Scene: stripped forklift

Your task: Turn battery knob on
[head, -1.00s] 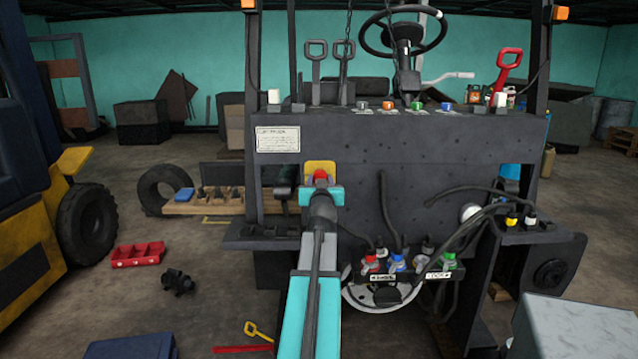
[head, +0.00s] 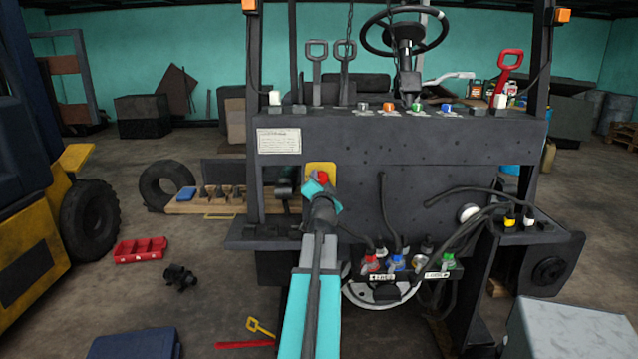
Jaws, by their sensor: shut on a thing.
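The battery knob is red (head: 322,177) and sits on a yellow plate (head: 322,167) on the dark front panel of the stripped forklift (head: 400,140). My gripper (head: 321,186) is at the knob, with its teal jaws tilted diagonally. It is shut on the red knob. The jaws and wrist hide the lower part of the knob and of the plate. My teal and grey arm reaches up to it from the bottom of the picture.
Red, blue and green connectors (head: 397,263) with black cables stand below right of the knob. Two upright levers (head: 317,75) and a steering wheel (head: 404,30) are above. A grey box (head: 570,325) is at bottom right. Open floor lies left, with a red tray (head: 140,249).

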